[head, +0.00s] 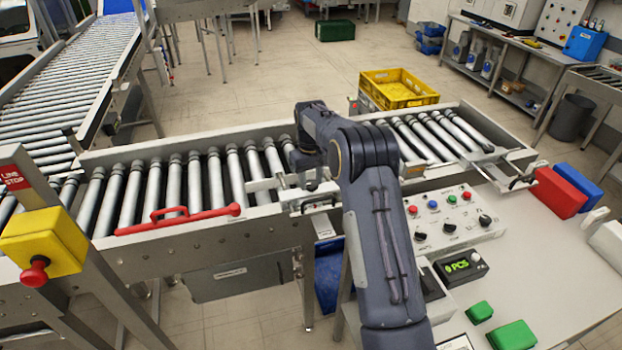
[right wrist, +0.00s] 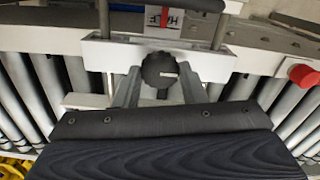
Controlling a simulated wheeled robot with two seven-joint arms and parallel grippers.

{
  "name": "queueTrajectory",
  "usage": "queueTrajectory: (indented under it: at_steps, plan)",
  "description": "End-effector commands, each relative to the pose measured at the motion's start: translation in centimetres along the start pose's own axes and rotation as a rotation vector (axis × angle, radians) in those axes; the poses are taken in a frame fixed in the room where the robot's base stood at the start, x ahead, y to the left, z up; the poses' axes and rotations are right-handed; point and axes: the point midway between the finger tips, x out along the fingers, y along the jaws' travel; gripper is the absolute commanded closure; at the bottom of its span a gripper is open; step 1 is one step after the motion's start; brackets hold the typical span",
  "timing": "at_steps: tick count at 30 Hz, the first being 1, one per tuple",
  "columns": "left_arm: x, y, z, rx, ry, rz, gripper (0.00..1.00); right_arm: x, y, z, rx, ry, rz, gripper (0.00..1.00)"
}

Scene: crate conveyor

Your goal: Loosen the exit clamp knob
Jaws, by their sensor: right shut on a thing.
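The exit clamp knob (right wrist: 159,70) is round and black with a ribbed rim, and a white line on its face points to the right in the right wrist view. It sits on a pale metal clamp bar (right wrist: 100,55) across the rollers. My right gripper (right wrist: 160,84) is shut on the knob, with one grey finger at each side of it. In the head view my right gripper (head: 312,178) is over the near rail of the conveyor, and my arm and hand hide the knob. My left gripper is not in view.
The roller conveyor (head: 190,235) runs across, with a red handle (head: 180,217) on its near rail. A control panel (head: 455,220) and red and blue blocks (head: 556,192) are on the right table. A yellow crate (head: 398,88) stands behind. A yellow stop box (head: 43,243) is at left.

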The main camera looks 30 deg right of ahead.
Motion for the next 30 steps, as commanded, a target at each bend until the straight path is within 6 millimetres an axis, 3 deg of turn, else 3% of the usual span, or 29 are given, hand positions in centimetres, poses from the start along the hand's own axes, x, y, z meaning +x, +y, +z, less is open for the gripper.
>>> queueTrajectory:
  at_steps: [1, 6, 16, 30]
  plan:
    - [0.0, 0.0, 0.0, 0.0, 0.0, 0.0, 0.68, -0.1, 0.0, -0.1, 0.001, 0.004, 0.001, 0.6]
    - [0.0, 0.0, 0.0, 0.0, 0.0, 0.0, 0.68, -0.1, 0.0, -0.1, 0.001, 0.002, 0.001, 0.41]
    - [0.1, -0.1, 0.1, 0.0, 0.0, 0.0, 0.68, -0.5, 0.0, -0.1, 0.001, 0.003, 0.001, 0.41]
    - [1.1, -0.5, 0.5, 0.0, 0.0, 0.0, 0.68, -7.3, 0.0, -0.1, 0.001, 0.003, 0.0, 0.41]
